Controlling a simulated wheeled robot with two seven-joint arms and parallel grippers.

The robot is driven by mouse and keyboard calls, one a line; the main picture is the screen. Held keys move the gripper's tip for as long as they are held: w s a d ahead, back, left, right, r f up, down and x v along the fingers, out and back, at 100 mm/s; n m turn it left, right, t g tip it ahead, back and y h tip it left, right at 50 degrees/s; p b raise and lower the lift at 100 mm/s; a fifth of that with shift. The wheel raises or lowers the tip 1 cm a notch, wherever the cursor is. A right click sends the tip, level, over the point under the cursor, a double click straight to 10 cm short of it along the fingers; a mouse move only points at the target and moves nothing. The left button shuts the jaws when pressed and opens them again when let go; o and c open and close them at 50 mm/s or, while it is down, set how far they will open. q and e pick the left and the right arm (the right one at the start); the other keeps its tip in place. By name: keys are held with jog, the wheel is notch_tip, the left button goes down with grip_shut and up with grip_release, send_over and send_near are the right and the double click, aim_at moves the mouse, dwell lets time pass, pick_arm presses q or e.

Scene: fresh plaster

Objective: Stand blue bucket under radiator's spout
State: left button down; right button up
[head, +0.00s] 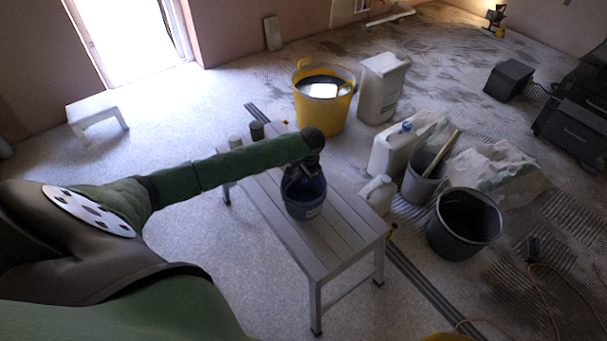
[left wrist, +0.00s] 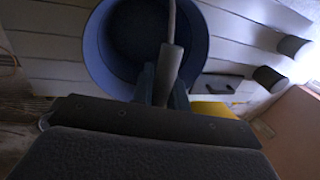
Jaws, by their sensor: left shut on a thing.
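A dark blue bucket (head: 304,197) stands upright on, or just over, a grey slatted bench (head: 341,234); I cannot tell whether it touches. My left gripper (head: 303,167) is over the bucket's top and shut on its handle. In the left wrist view the bucket (left wrist: 98,48) shows from above, its inside dark, with the handle grip (left wrist: 169,62) between the fingers of the left gripper (left wrist: 163,88). A radiator with a spout cannot be made out clearly; a small pale fitting (head: 363,5) sits at the far wall. My right gripper is not in view.
A low white stool (head: 97,113) stands left on open floor.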

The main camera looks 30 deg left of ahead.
pick_arm(q)
jog(key=shift+f, duration=0.1)
jog(key=c, duration=1.5)
grip_release()
jog(key=shift+o, duration=0.6)
